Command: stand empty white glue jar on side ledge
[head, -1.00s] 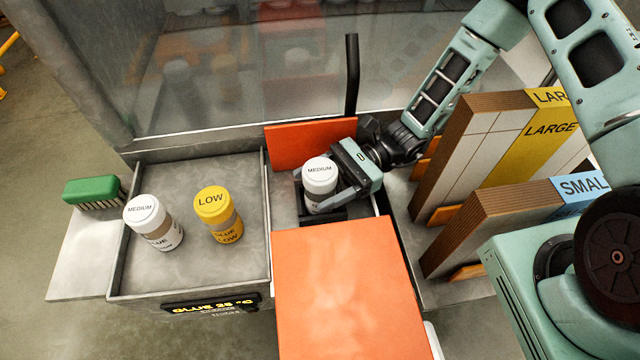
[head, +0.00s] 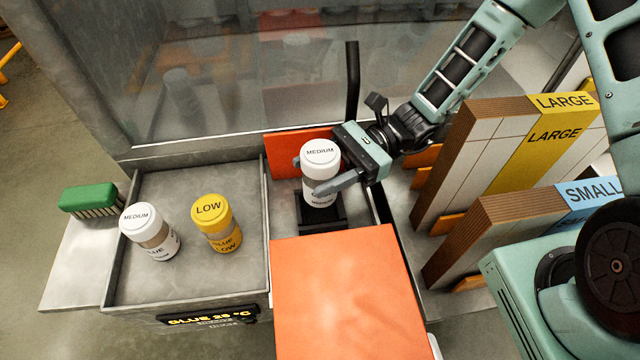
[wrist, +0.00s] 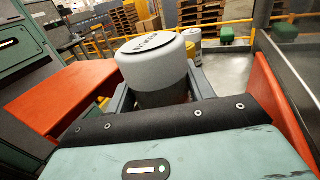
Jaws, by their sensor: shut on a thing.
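A white glue jar labelled MEDIUM (head: 321,158) is held upright between the fingers of my gripper (head: 322,180), over a black holder (head: 322,222) between the orange panels. Its bottom looks at or just above the holder; I cannot tell exactly. In the wrist view the same jar (wrist: 155,65) fills the space between the fingers. Another white MEDIUM jar (head: 150,232) stands in the grey tray (head: 185,280) beside a yellow LOW jar (head: 216,224). The side ledge (head: 78,255) is the pale plate left of the tray, with a green brush (head: 90,200) at its back.
A large orange block (head: 345,290) stands in front of the holder, and an orange panel (head: 290,155) behind it. A black post (head: 351,80) rises behind my gripper. Boards marked LARGE (head: 550,135) and SMALL (head: 590,192) stand at right. The ledge's front part is clear.

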